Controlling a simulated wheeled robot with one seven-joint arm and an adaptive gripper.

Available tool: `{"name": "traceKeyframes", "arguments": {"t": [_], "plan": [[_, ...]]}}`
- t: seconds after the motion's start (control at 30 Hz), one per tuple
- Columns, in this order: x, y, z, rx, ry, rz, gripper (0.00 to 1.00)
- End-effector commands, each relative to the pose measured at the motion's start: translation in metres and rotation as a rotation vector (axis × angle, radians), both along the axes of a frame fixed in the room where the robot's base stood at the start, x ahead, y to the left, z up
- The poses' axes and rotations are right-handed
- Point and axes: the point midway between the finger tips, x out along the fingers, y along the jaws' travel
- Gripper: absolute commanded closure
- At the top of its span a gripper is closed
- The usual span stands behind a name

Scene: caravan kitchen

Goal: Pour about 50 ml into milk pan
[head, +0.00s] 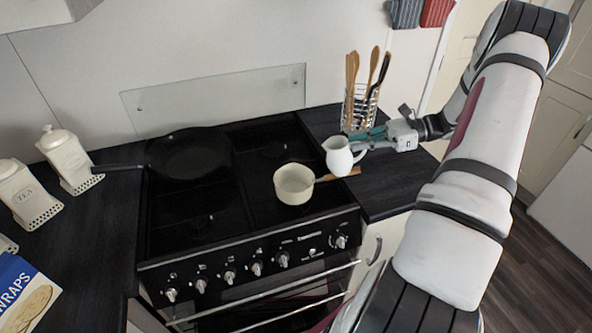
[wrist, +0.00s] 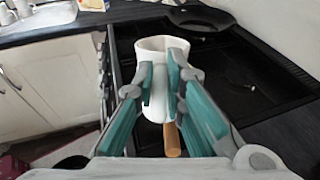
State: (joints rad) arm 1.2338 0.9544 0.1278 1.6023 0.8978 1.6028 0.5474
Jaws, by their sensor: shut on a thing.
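A cream milk pan (head: 294,184) with a wooden handle (head: 338,174) sits on the front right of the black hob. My gripper (head: 366,141) is shut on a small white jug (head: 340,156). The jug is just right of the pan and above its handle, close to upright. In the wrist view the jug (wrist: 152,82) is between the teal fingers of my gripper (wrist: 163,78), and a wooden handle (wrist: 172,139) shows below it. The jug's contents and any liquid in the pan cannot be made out.
A black frying pan (head: 190,154) is at the hob's back left. A utensil holder (head: 360,108) with wooden spoons stands behind my gripper. White canisters (head: 66,158) and a wraps box (head: 26,294) are on the left worktop. A glass splashback (head: 215,100) stands behind the hob.

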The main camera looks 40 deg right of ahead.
Motion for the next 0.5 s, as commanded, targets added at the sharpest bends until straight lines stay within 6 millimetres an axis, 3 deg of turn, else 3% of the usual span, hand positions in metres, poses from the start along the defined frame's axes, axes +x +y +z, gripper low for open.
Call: {"name": "traceKeyframes", "arguments": {"t": [0.4,0.5], "plan": [[0.02,0.027,0.019,-0.224,0.155,0.004,1.0],[0.027,0.035,0.016,-0.275,0.195,0.005,1.0]]}}
